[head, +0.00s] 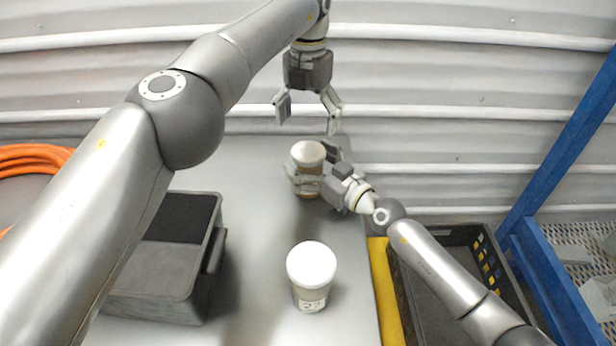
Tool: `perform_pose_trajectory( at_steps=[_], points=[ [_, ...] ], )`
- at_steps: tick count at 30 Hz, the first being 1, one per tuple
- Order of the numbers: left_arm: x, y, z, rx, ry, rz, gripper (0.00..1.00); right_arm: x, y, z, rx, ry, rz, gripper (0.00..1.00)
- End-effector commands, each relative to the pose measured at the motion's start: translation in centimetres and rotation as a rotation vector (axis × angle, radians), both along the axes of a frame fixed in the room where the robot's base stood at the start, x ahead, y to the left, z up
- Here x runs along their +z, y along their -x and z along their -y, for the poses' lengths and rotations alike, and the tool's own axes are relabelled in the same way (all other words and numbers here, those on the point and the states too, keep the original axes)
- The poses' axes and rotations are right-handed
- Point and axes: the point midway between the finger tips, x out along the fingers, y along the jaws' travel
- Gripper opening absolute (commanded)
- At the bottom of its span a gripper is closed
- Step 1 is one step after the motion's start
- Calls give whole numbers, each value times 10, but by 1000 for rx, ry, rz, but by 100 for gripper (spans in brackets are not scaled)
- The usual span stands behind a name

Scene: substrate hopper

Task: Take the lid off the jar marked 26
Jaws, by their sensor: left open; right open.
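A jar with a pale lid (308,153) stands on the grey table (255,215) toward the back; no marking on it can be read. My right gripper (312,172) is open, with its fingers around this jar's body, below the lid. My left gripper (308,112) is open and empty, pointing down above and behind the lid, apart from it. A second jar (311,278) with a white lid stands upright nearer the front. Its label has a two-digit number that looks like 22 or 27. I see no readable 26.
A dark grey box (155,285) stands on the table at left, behind my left arm. A black crate (452,238) and a yellow strip (385,290) are at right. A blue frame (545,170) stands farther right. An orange hose (35,152) lies at far left.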

Motion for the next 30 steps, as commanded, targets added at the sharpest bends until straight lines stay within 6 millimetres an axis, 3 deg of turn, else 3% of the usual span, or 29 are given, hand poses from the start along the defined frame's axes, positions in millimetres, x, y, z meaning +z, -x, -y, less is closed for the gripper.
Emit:
perform_pose_trajectory(
  at_steps=[2,23,30],
  points=[
    [0,0,0,0,0,0,86,0,0,0,0,0,0,91],
    [0,0,1,-42,2,-1,86,0,0,0,0,0,0,1],
    [0,0,1,-263,3,0,86,0,0,0,0,1,-1,0]
  ],
)
